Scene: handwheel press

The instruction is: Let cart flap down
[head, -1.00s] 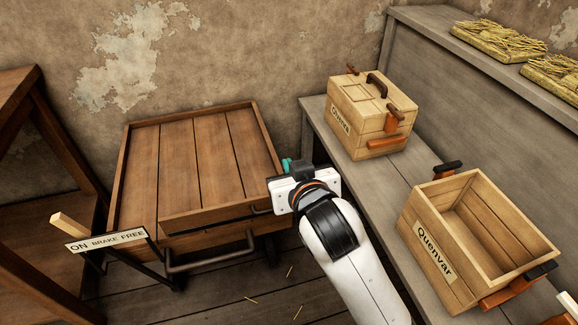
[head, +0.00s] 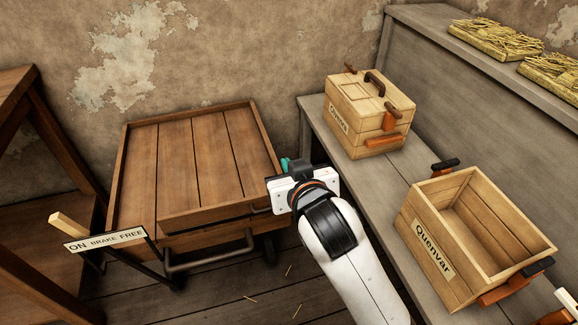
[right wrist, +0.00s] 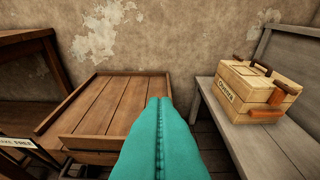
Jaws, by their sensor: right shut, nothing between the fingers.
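The wooden cart (head: 193,126) stands against the wall at left centre of the head view, with a plank bed and low raised edges. The cart also shows in the right wrist view (right wrist: 110,108). My right gripper (head: 287,164) is shut and empty, above and just right of the cart's right front corner. Its teal fingers (right wrist: 160,140) hide part of the cart's right side in the wrist view. My left gripper is out of view.
A sign (head: 105,240) reading "ON BRAKE FREE" and a wooden lever (head: 69,224) stand at the cart's left front. A bench (head: 395,200) on the right holds a lidded crate (head: 350,110) and an open crate (head: 430,250). A wooden frame (head: 55,130) stands left.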

